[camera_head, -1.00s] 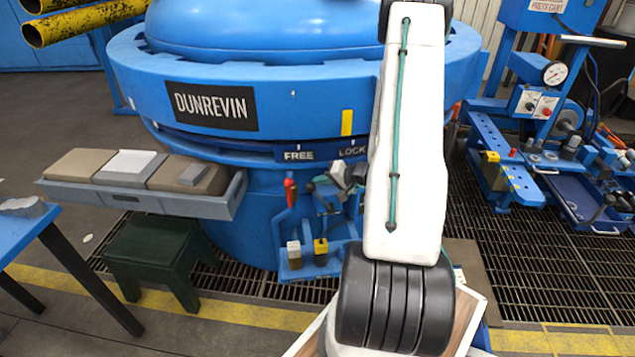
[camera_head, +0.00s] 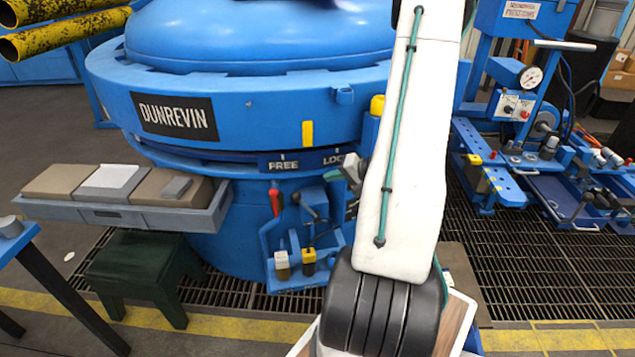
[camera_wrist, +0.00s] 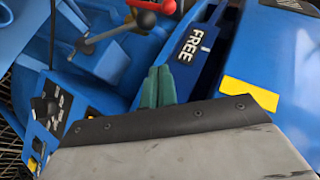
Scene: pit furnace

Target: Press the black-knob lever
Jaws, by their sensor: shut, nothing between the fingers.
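The black-knob lever (camera_wrist: 120,31) shows at the upper left of the wrist view, a grey rod ending in a round black knob (camera_wrist: 146,19). In the head view its black knob (camera_head: 296,197) is small, on the blue stand below the FREE label. My gripper (camera_wrist: 158,72) has green fingers pressed together and empty. It is apart from the knob, which lies above the fingertips in the wrist view. In the head view only a bit of my gripper (camera_head: 352,168) shows beside my arm, which hides part of the stand.
A red-handled lever (camera_head: 274,198) stands close left of the black knob. The FREE/LOCK plate (camera_head: 284,163) is on the furnace above. Two small blocks, one pale (camera_head: 282,264) and one yellow (camera_head: 308,260), stand low on the stand. A grey drawer (camera_head: 130,213) juts out at left.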

